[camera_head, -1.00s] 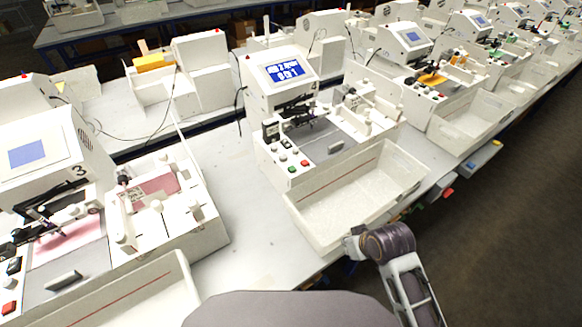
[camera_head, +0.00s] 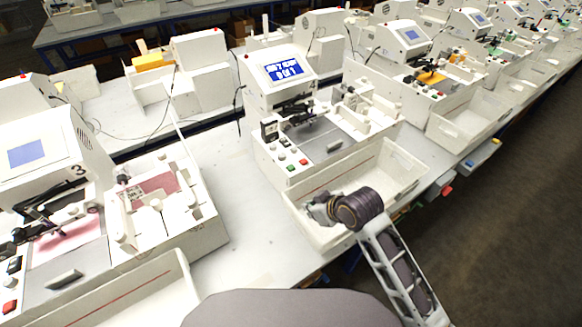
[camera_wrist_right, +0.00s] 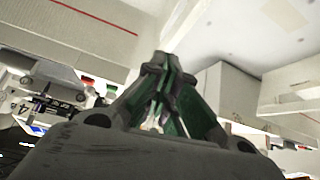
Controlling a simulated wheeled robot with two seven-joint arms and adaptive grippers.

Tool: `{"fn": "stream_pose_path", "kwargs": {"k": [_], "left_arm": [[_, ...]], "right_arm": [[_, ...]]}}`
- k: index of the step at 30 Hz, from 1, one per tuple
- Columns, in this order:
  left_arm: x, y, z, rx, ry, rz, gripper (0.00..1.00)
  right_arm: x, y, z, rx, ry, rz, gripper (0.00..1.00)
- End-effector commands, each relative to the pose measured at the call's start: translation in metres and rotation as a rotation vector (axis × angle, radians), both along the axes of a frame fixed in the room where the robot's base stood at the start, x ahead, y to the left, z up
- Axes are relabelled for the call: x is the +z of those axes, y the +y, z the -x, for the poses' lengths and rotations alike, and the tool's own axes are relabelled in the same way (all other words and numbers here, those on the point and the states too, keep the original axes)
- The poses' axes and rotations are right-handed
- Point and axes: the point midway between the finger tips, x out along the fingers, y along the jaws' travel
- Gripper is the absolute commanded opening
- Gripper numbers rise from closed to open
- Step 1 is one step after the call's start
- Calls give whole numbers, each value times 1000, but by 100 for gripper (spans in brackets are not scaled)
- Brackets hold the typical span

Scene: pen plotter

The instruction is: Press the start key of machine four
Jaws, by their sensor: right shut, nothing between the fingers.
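The middle plotter (camera_head: 262,112) has a lit blue and white screen (camera_head: 283,70) with text too blurred to read. A label that looks like a 4 shows on a machine in the right wrist view (camera_wrist_right: 22,107). Its front left panel holds a green key (camera_head: 291,168), a red key (camera_head: 304,162) and paler and darker keys near them. My right gripper (camera_head: 312,207) is over the front left part of this plotter's white tray, in front of and apart from the keys. Its fingers meet in the right wrist view (camera_wrist_right: 163,62), shut and empty. My left gripper is out of view.
A plotter marked 3 (camera_head: 85,160) stands at the left, with its own tray (camera_head: 150,290) in front. The white tray (camera_head: 400,178) lies before the middle plotter. More plotters stand in a row at the right. Bare table (camera_head: 225,165) separates the two nearest plotters.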

Motion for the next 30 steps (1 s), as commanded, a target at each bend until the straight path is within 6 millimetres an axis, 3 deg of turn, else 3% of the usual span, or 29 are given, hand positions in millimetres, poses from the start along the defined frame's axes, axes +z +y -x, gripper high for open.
{"fn": "stream_pose_path", "kwargs": {"k": [15,30], "left_arm": [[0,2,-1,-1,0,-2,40],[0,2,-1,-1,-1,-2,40]], "right_arm": [[27,50,-35,208,-117,8,0],[46,83,-64,376,-212,42,0]]}}
